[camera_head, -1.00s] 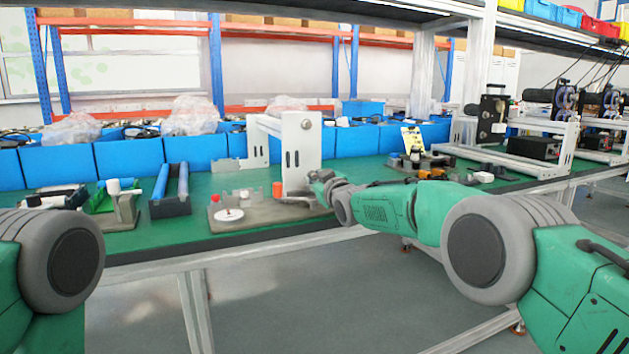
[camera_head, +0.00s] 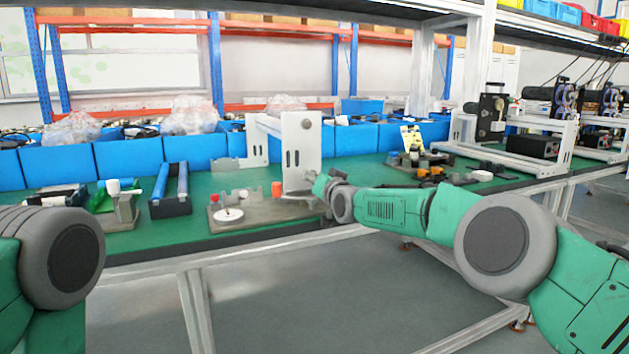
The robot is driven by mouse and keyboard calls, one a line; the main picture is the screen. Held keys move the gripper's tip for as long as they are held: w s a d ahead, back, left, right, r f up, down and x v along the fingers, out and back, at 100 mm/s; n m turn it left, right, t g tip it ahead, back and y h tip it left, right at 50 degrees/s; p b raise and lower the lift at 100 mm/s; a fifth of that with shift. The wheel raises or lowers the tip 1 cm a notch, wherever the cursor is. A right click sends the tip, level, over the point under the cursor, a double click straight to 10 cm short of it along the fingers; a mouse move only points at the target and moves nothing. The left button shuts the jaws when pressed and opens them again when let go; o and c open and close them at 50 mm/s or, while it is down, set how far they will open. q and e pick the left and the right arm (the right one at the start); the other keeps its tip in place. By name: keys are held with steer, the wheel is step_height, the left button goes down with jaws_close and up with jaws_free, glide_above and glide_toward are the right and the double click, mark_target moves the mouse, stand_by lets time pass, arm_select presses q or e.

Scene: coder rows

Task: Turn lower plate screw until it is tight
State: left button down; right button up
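A white upright plate (camera_head: 302,135) with a slot and a round knob near its top stands on the green bench, joined to a second plate behind it. My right arm reaches in from the right, and its gripper (camera_head: 312,190) is at the lower part of this plate. The lower plate screw cannot be made out; the gripper and wrist cover that area. The fingers are too small and hidden to show whether they are open or shut. My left gripper is out of view; only a round joint of my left arm shows at the lower left.
A grey fixture base (camera_head: 250,215) with a white disc (camera_head: 227,215) and an orange cap (camera_head: 277,189) lies left of the plate. Blue bins (camera_head: 128,155) line the back. A blue-railed holder (camera_head: 170,206) stands further left. Small parts (camera_head: 430,172) lie to the right.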

steer(key=shift+s+a, duration=0.1)
steer(key=shift+a, duration=0.15)
